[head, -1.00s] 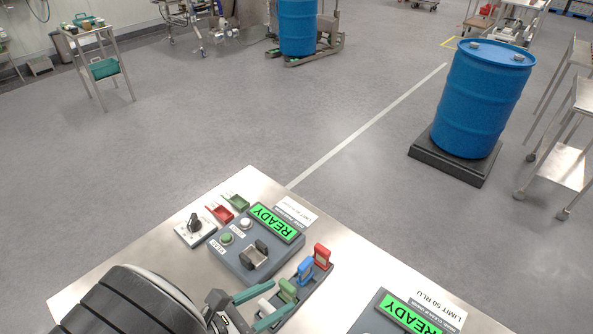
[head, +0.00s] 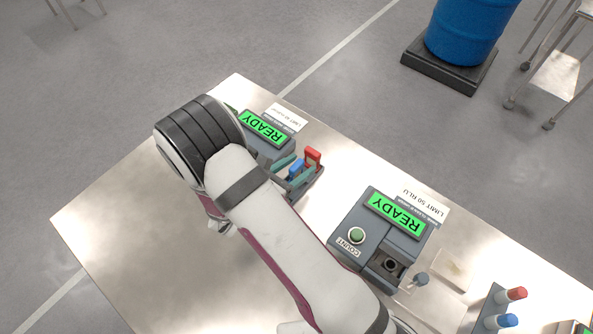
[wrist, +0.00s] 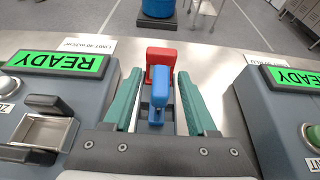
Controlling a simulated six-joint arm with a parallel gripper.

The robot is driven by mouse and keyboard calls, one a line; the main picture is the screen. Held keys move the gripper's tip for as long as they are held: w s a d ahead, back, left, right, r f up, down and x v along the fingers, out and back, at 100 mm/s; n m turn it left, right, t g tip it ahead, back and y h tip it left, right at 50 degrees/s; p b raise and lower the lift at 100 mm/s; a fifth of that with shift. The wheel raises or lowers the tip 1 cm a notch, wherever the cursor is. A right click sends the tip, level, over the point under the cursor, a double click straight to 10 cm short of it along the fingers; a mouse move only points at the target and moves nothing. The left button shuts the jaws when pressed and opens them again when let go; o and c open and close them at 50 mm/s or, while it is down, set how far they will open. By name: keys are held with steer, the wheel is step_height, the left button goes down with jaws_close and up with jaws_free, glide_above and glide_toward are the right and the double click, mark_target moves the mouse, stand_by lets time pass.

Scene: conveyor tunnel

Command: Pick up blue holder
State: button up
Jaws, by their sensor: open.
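The blue holder (wrist: 159,92) stands upright in a dark rack, in front of the red holder (wrist: 161,58) in the wrist view. My gripper (wrist: 157,76) is open, with one teal finger on each side of the blue holder. Gaps show between the fingers and the blue holder. In the head view, the blue holder (head: 296,167) shows partly between the teal fingers of my gripper (head: 299,170), with the red holder (head: 313,157) just beyond. My arm hides the green holder.
A grey device with a green READY screen (wrist: 57,63) stands left of the rack. Another device with a READY screen (head: 398,213) stands to the right. Vials (head: 508,320) are at the lower right. The steel table's left part (head: 110,215) is bare.

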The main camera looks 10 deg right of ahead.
mark_target(297, 163)
jaws_close()
steer(key=shift+r, duration=0.1)
stand_by(0.3)
step_height(297, 163, up, 10)
steer(key=shift+f, duration=0.1)
steer(key=c, duration=0.7)
jaws_free()
jaws_close()
stand_by(0.4)
